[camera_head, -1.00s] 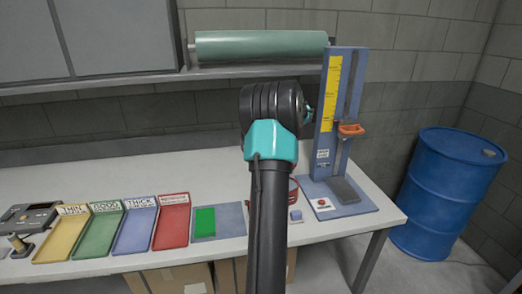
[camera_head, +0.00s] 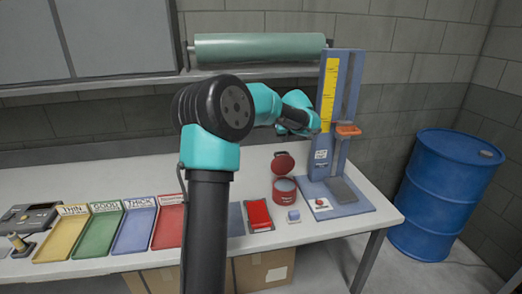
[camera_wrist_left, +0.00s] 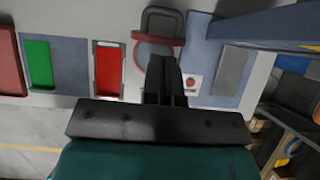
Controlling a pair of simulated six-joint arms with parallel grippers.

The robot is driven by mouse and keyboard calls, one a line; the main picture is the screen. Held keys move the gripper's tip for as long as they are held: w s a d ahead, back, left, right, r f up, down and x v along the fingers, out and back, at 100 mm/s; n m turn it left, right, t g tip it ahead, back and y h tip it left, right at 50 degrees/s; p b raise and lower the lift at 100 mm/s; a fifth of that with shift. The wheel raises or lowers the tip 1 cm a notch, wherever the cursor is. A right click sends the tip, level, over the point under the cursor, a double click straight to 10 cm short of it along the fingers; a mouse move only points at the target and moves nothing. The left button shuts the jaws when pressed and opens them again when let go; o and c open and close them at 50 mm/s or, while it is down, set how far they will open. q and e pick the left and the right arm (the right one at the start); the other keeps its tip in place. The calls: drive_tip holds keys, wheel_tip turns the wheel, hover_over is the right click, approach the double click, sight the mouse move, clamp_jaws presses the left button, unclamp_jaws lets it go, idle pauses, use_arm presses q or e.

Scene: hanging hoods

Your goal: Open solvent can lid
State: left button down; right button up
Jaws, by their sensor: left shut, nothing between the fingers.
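The solvent can (camera_head: 284,191) is a small red can on the bench, left of the blue stand. Its red lid (camera_head: 283,163) stands raised above the back of the opening, which shows a grey inside. In the left wrist view the lid (camera_wrist_left: 163,24) lies just beyond my left gripper (camera_wrist_left: 165,62), and the can's rim (camera_wrist_left: 140,62) shows partly behind the fingers. The fingers are together and empty, over the can area; I cannot tell if they touch it. In the head view my left arm reaches above and behind the can. My right gripper is not in view.
A blue stand (camera_head: 343,120) with a yellow scale rises right of the can. Labelled trays (camera_head: 133,229) line the left. A blue drum (camera_head: 443,195) stands beyond the bench.

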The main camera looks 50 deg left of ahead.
sight(280, 153)
use_arm(q)
drive_tip(key=shift+w+d, duration=0.1)
drive_tip(key=shift+f, duration=0.1)
drive_tip(key=x, duration=1)
idle(0.5)
drive_tip(key=a, duration=0.1)
drive_tip(key=w+a, duration=0.1)
drive_tip(key=a, duration=0.1)
drive_tip(key=shift+w+a+f, duration=0.1)
drive_tip(key=shift+w+f, duration=0.05)
drive_tip(key=shift+w, duration=0.1)
